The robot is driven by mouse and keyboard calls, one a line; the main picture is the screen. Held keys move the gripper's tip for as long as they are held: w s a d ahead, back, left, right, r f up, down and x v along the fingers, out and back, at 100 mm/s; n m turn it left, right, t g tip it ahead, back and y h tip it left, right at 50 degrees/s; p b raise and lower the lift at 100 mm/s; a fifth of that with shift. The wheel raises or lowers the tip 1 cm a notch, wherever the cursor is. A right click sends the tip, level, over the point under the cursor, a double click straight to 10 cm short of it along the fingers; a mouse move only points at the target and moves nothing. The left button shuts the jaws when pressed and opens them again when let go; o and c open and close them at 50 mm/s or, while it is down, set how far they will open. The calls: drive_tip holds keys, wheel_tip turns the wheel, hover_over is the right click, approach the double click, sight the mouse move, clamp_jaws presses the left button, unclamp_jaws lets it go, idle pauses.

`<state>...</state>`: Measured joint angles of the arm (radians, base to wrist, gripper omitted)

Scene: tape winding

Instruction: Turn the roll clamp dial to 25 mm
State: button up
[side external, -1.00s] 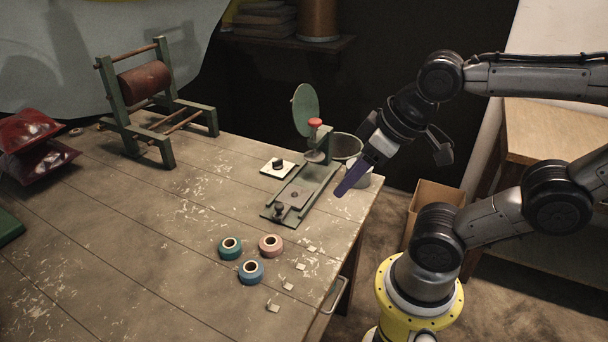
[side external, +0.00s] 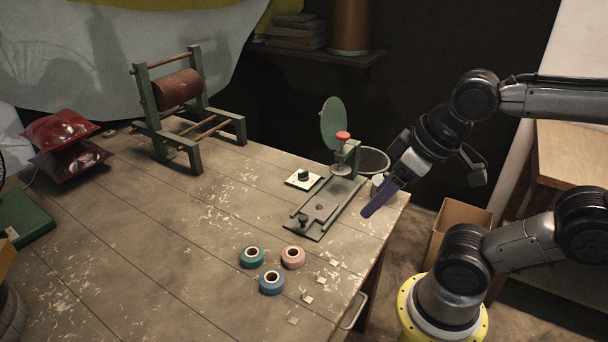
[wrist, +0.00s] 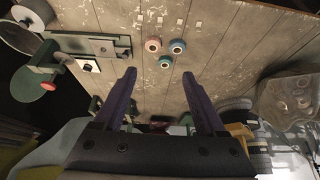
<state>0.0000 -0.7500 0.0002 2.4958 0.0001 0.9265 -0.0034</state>
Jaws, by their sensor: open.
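A black dial knob (side external: 303,175) stands on a small white plate (side external: 293,183) on the table, left of a green winding fixture (side external: 345,192). The fixture carries a green disc (side external: 334,122) and a red knob (side external: 342,135). In the wrist view the black dial knob (wrist: 88,67) is at the upper left, outside my fingers. I cannot read its scale or setting. My gripper (side external: 368,210) is open and empty in the side view, right of the fixture and apart from the dial. Its two purple fingers also spread apart in the wrist view (wrist: 158,75).
Green, pink and blue tape rolls (side external: 271,283) lie near the table front, with several small pale pieces (side external: 308,299). A roller frame (side external: 190,125) and red bags (side external: 65,145) are farther left. The table centre is clear.

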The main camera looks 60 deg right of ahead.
drive_tip(key=w+d+r, duration=0.3)
drive_tip(key=w+r, duration=0.9)
drive_tip(key=r, duration=0.1)
drive_tip(key=w+d+r+m, duration=0.1)
drive_tip(key=w+d+m, duration=0.1)
drive_tip(key=w, duration=0.4)
drive_tip(key=m+g, duration=0.4)
drive_tip(key=g, duration=0.1)
hover_over(304, 172)
wheel_tip(304, 172, down, 26)
wheel_tip(304, 172, down, 14)
drive_tip(key=shift+r, duration=0.25)
